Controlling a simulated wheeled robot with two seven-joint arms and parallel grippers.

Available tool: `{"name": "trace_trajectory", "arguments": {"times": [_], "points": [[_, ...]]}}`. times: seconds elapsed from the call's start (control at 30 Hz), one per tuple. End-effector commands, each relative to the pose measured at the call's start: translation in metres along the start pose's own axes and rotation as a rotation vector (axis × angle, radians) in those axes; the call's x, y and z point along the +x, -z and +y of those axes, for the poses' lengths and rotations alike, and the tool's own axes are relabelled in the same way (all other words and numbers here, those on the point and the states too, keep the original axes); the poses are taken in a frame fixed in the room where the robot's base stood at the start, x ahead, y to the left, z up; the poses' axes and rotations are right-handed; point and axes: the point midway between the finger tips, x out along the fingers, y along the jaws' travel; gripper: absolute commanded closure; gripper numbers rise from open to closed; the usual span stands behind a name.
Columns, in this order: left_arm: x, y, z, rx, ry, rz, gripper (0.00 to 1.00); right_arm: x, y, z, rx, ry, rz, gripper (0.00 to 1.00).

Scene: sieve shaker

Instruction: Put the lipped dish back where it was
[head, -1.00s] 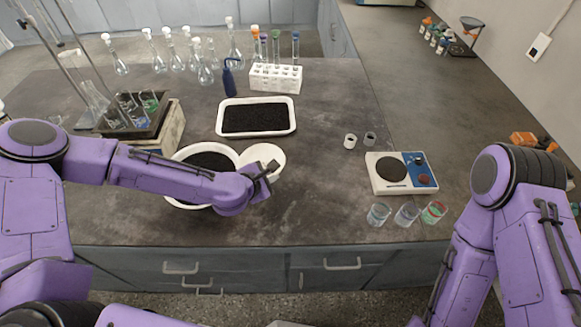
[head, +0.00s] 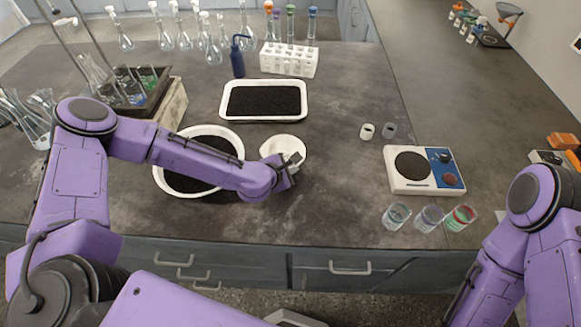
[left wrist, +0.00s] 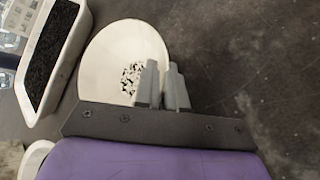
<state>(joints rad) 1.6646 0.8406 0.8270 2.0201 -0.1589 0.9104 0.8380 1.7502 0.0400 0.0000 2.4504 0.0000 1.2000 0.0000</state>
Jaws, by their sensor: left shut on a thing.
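The lipped dish (head: 281,143) is a shallow round white dish just right of a large white bowl (head: 176,137) of black grains. It also shows in the left wrist view (left wrist: 105,55), with a small patch of black and white specks inside. My left gripper (head: 293,164) is shut on the dish's right near rim; its two fingers show close together at the rim in the left wrist view (left wrist: 164,80). I cannot tell whether the dish touches the table. My right gripper is out of view; only my right arm shows.
A white tray of black grains (head: 225,98) lies behind the dish. A tube rack (head: 288,61) and flasks stand at the back. Bare table lies right of the dish.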

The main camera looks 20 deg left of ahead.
Motion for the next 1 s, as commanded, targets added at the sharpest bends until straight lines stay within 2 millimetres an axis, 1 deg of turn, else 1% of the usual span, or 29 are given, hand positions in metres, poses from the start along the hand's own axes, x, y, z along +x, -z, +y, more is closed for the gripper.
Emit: {"name": "trace_trajectory", "arguments": {"times": [0.07,0.1,0.13,0.17,0.4,0.5,0.53,0.57,0.67,0.8,0.9,1.0], "points": [[0.003,0.002,-0.002,0.001,0.0,-0.002,1.0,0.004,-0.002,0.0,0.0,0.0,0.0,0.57],[0.002,0.0,-0.002,0.001,0.001,-0.001,0.77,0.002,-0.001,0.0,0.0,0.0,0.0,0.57],[0.002,0.0,-0.002,0.001,0.001,-0.001,0.67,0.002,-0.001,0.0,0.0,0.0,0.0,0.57],[0.002,0.0,-0.002,0.001,0.001,-0.001,0.64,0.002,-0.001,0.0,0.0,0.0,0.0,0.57],[0.001,0.0,-0.001,0.001,0.001,-0.002,0.64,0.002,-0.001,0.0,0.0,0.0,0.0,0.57],[-0.003,-0.004,0.003,0.001,0.001,-0.002,0.64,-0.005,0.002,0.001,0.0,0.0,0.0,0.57],[-0.006,-0.002,0.002,0.0,0.0,-0.002,0.64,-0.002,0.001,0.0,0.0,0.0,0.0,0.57],[-0.01,-0.002,0.002,-0.002,-0.001,-0.002,0.64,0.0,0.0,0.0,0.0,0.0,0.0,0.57],[-0.034,-0.002,0.001,-0.003,-0.001,-0.005,0.64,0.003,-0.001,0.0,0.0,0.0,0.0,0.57],[-0.073,-0.002,0.002,-0.004,-0.002,-0.004,0.64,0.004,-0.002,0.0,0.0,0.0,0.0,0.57],[-0.095,-0.003,0.001,-0.004,-0.001,-0.004,0.64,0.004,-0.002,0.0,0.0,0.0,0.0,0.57],[-0.111,-0.002,0.002,-0.002,-0.002,-0.003,0.64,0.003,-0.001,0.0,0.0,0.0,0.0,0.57]]}}
